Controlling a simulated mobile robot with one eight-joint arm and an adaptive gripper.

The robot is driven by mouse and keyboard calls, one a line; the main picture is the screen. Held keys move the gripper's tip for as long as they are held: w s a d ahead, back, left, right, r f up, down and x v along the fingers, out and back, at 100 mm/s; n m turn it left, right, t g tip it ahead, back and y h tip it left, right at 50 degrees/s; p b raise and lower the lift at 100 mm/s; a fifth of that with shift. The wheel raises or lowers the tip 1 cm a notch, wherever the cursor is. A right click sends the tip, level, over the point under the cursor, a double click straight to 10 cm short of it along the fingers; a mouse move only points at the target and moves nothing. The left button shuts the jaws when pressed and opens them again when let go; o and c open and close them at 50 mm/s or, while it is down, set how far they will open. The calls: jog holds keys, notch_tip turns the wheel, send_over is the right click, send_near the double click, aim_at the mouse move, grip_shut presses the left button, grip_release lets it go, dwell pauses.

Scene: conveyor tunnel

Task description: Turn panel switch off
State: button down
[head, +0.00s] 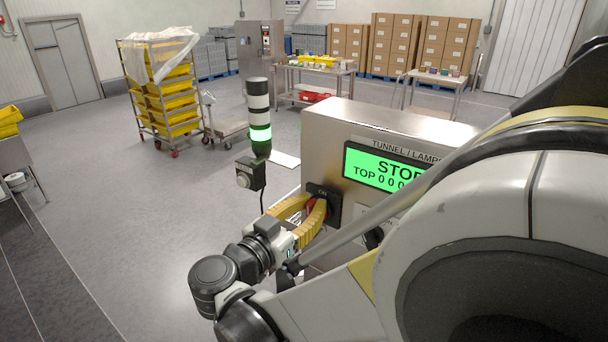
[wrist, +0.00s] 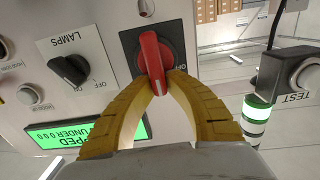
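The panel switch is a red rotary handle (wrist: 152,58) on a dark square plate (wrist: 128,42) in the wrist view, where the panel appears upside down. The handle stands nearly upright in that picture, tilted slightly. My gripper (wrist: 160,80) has its two yellow fingers on either side of the handle's lower end, and they appear closed on it. In the head view my gripper (head: 318,207) reaches the panel's left side. Its fingers cover most of the red handle, and an "ON" label (head: 323,191) shows above.
A black lamps knob (wrist: 70,68) sits beside the switch. The green display (head: 385,168) reads part of "STOPPED". A dark box marked TEST (wrist: 290,75) and a light tower (head: 259,115) with green lit stand close by. Open floor lies left of the panel.

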dwell(0.4)
jog(key=n+b, duration=0.1)
jog(key=n, duration=0.2)
jog(key=a+n+b, duration=0.1)
jog(key=shift+w+f+b, duration=0.2)
jog(key=shift+w+b, duration=0.1)
jog(key=shift+w, duration=0.05)
jog(key=shift+w+a+f+n+b, duration=0.3)
jog(key=shift+n+b, duration=0.65)
jog(key=shift+n, duration=1.4)
jog(key=shift+w+a+f+n+b, duration=0.15)
jog(key=shift+f+n+b, duration=0.6)
jog(key=shift+n, duration=1.55)
jog(key=shift+w+a+f+n+b, duration=0.15)
jog(key=shift+n+b, duration=1)
jog(key=shift+n, duration=1.2)
jog(key=c, duration=1.4)
grip_release()
